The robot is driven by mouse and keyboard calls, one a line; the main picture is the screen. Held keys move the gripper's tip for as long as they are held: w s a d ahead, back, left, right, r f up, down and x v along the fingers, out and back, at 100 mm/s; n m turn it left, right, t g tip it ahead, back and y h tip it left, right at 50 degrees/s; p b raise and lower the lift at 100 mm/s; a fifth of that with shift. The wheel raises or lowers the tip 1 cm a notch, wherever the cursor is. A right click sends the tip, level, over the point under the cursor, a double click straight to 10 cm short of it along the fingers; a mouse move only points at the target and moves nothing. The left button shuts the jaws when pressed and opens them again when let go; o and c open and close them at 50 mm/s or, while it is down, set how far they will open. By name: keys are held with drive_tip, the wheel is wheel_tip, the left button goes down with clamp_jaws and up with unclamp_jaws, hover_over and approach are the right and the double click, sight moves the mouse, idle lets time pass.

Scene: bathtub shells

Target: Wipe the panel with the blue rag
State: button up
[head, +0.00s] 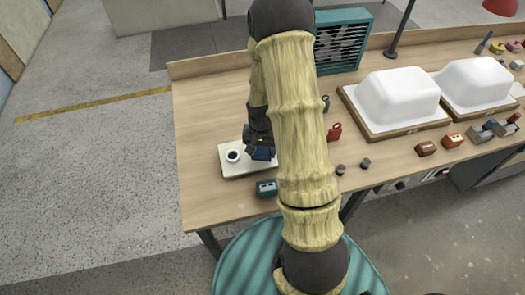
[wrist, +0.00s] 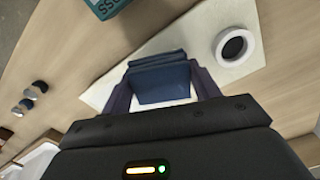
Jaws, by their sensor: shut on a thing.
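The panel (head: 232,170) is a flat cream-white board lying on the left part of the wooden bench. A white ring with a dark centre (head: 233,155) sits on it and shows at the upper right of the wrist view (wrist: 233,47). My gripper (head: 260,148) is over the panel's right part. In the wrist view, my gripper (wrist: 163,88) is shut on the folded blue rag (wrist: 160,80), which lies over the panel (wrist: 195,30). The rag also shows in the head view (head: 263,154). I cannot tell whether it touches the panel. My arm hides part of the bench.
A small teal box (head: 266,188) stands just in front of the panel. A red tag-like item (head: 334,131) and dark knobs (head: 340,169) lie right of my arm. White tub shells (head: 397,96) and a teal slatted unit (head: 342,42) stand farther off. Bench behind the panel is clear.

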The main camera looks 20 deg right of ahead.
drive_tip(key=shift+w+r+p, duration=0.1)
drive_tip(key=shift+r+p, duration=1.5)
drive_tip(key=shift+r, duration=0.7)
